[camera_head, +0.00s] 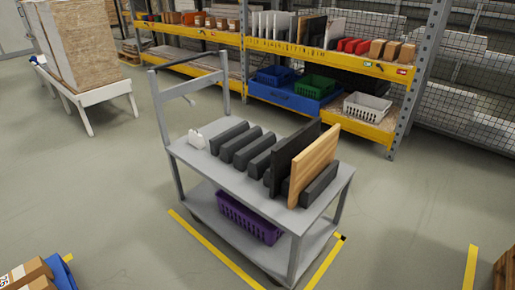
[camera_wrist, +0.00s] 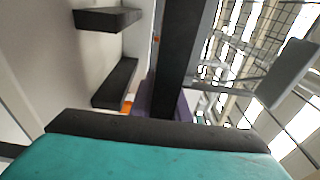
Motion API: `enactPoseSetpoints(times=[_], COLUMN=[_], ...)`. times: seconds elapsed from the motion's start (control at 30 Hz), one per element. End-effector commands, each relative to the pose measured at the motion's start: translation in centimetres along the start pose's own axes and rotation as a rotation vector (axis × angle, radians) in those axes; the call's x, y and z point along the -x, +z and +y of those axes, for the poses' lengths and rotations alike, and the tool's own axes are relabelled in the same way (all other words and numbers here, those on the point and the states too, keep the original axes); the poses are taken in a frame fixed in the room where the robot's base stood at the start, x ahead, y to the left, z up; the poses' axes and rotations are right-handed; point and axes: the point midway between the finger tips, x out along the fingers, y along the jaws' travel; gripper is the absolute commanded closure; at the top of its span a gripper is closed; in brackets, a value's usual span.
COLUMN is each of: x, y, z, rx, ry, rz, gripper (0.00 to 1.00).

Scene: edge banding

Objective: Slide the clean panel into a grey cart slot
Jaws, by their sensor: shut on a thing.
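A teal panel (camera_wrist: 150,160) with a dark front edge (camera_wrist: 150,128) fills the bottom of the wrist view, close to the camera. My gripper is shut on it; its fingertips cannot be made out. The grey cart (camera_head: 190,158) stands in the middle of the head view. A row of dark dividers (camera_head: 247,154) on its top forms the slots. A black panel (camera_head: 293,150) and a light wood panel (camera_head: 314,165) stand upright side by side at its near right end. Slots farther left look empty. My gripper does not show in the head view.
A purple basket (camera_head: 250,218) sits on the cart's lower shelf. A yellow-edged shelving rack (camera_head: 330,60) with bins stands behind. In the wrist view, dark blocks (camera_wrist: 115,85) and a dark upright piece (camera_wrist: 180,60) lie beyond the teal panel. Floor around the cart is clear.

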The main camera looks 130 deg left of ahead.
Motion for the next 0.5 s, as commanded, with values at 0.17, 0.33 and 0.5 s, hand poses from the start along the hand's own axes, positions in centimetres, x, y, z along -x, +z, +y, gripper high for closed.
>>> enactPoseSetpoints(times=[0.17,0.33,0.5], x=[0.01,0.01,-0.25], y=[-0.01,-0.01,0.29], z=[-0.29,-0.29,-0.35], rx=[-0.002,-0.002,-0.002], ry=[-0.006,-0.006,-0.006], rz=[0.001,0.001,-0.007], gripper=[1.0,1.0,1.0])
